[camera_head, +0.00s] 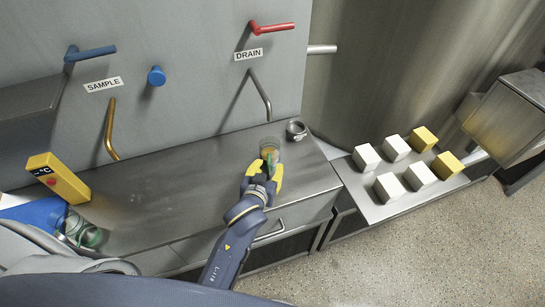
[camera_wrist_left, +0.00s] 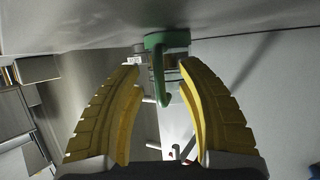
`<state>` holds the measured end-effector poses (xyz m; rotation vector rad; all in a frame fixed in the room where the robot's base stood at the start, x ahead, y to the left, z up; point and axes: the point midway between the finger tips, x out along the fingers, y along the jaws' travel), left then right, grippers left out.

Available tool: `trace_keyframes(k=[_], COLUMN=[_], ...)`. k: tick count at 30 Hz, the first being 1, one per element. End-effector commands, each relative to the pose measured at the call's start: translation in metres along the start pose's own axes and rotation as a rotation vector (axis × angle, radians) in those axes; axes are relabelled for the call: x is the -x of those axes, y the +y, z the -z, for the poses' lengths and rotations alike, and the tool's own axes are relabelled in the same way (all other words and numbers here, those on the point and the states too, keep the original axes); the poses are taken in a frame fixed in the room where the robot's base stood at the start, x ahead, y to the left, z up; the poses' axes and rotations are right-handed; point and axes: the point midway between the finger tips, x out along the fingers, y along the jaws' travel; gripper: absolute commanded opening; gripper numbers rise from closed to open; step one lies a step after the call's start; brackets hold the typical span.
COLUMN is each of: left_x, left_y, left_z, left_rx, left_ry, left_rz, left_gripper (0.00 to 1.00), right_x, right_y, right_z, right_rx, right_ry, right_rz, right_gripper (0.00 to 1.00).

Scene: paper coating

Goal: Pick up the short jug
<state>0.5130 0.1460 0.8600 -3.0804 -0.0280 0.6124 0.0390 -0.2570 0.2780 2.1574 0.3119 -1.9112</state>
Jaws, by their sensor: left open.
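A small clear jug with a green handle (camera_head: 270,150) stands on the steel counter below the drain spout. My left gripper (camera_head: 263,172), with yellow fingers, is at its near side and partly hides it. In the left wrist view the green handle (camera_wrist_left: 166,82) lies between the spread fingers of the left gripper (camera_wrist_left: 160,70), which is open. I cannot see clear contact with the handle. Another clear vessel with green parts (camera_head: 86,235) is at the counter's left end, partly hidden. My right gripper is not clearly in view.
A steel cup (camera_head: 296,130) stands just right of the jug. The drain spout (camera_head: 260,92) hangs above it. A yellow °C device (camera_head: 57,177) is at the left. White and yellow cubes (camera_head: 387,186) sit on a lower right shelf. The counter's middle (camera_head: 180,190) is clear.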

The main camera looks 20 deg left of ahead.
Motion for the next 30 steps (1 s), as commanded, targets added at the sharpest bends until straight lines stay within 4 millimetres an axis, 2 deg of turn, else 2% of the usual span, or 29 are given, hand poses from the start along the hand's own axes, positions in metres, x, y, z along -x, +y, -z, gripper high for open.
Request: trace_keyframes(k=[10, 20, 30], left_x=[-0.0038, -0.0036, -0.0036], left_y=[-0.0012, -0.001, -0.001], left_z=[-0.0002, -0.0002, -0.0003], left_rx=[0.001, 0.001, 0.0], left_ry=[0.0, 0.0, -0.001], left_rz=[0.002, 0.002, 0.002], left_gripper=[0.38, 0.0, 0.0], right_x=[0.0, -0.0001, -0.0002], right_y=[0.0005, 0.0008, 0.0008], right_z=[0.0, 0.0011, 0.0016], right_rx=[0.0, 0.001, 0.0], right_ry=[0.0, 0.001, 0.002], right_rz=[0.0, -0.001, -0.001], right_gripper=[0.39, 0.39, 0.39])
